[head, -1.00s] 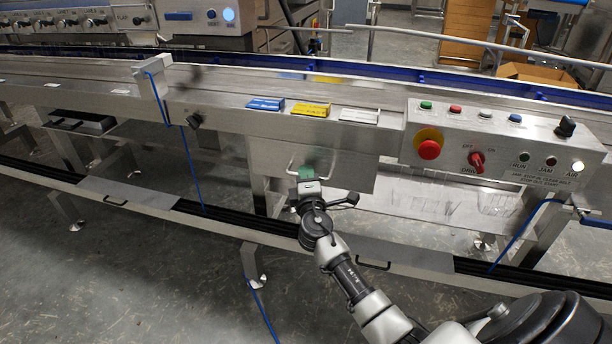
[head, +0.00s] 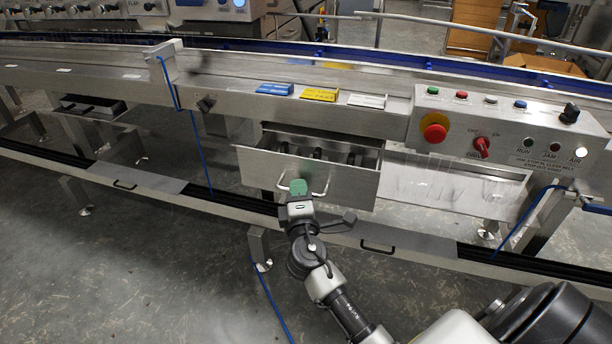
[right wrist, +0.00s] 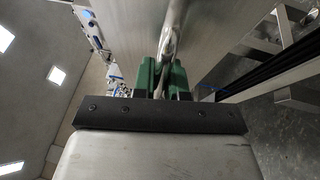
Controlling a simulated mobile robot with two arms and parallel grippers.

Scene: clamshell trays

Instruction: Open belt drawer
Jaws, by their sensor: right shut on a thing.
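The belt drawer (head: 338,183) is a steel drawer under the conveyor, now pulled out with its inside showing. Dark items (head: 318,153) lie in it, too small to name. My right gripper (head: 298,188) is at the drawer's front, its green fingers shut on the bar handle (head: 322,190). In the right wrist view the green fingers (right wrist: 163,78) close around the metal handle bar (right wrist: 172,45), with the drawer front (right wrist: 215,30) beyond. My left gripper is not in view.
A control box (head: 500,135) with buttons and a red stop knob sits right of the drawer. Blue, yellow and white cards (head: 319,94) lie on the conveyor edge above. A lower rail (head: 400,248) runs below the drawer. The floor in front is clear.

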